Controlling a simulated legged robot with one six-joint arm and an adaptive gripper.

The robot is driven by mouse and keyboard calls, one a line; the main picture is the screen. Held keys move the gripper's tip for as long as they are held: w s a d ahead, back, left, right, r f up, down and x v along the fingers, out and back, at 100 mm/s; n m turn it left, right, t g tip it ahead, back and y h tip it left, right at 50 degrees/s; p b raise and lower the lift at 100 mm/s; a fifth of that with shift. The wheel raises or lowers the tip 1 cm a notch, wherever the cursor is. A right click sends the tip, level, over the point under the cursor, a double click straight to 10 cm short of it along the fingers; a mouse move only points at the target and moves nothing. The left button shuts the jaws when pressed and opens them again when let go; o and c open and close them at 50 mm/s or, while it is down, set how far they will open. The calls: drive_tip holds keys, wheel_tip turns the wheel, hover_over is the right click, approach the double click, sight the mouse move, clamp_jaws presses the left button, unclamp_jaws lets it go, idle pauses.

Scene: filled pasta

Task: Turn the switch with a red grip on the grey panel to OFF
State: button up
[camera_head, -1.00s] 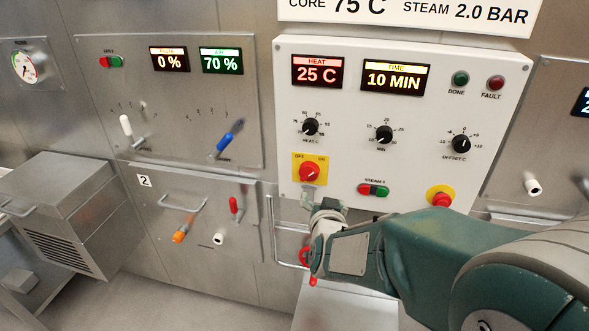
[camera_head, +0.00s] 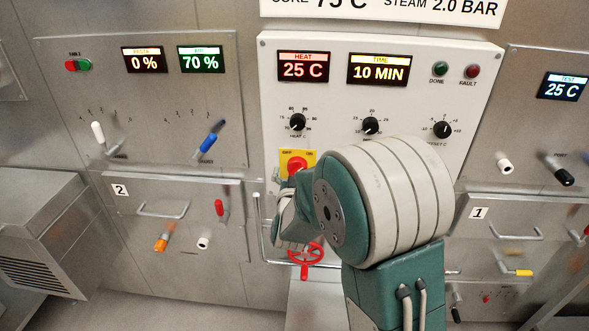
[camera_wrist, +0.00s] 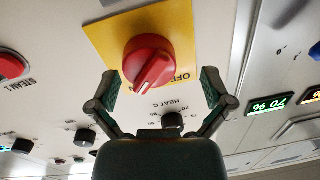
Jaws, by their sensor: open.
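A red rotary grip (camera_head: 297,165) sits on a yellow plate (camera_head: 311,158) marked OFF and ON, low on the pale control panel (camera_head: 400,105). In the wrist view the red grip (camera_wrist: 147,60) fills the upper middle and looks upside down. Its white mark points lower left, away from the word OFF on the right of the yellow plate (camera_wrist: 110,32). My gripper (camera_wrist: 160,84) is open, with one finger on each side of the grip in this view. Contact cannot be told. In the head view my arm hides most of my gripper.
A lever with a red handle (camera_head: 219,208) is on the steel panel at left, near orange and white handles. A red handwheel (camera_head: 306,254) and a bar handle lie below the switch. In the wrist view a red button (camera_wrist: 12,66) is at left.

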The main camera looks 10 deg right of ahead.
drive_tip(key=shift+w, duration=0.55)
drive_tip(key=shift+w+d+r, duration=0.1)
drive_tip(key=shift+d+r, duration=0.05)
drive_tip(key=shift+w+d, duration=0.25)
drive_tip(key=shift+d, duration=0.75)
drive_tip(key=shift+a, duration=0.2)
drive_tip(key=c, duration=0.8)
drive_tip(key=shift+a+r, duration=0.1)
drive_tip(key=shift+a, duration=0.1)
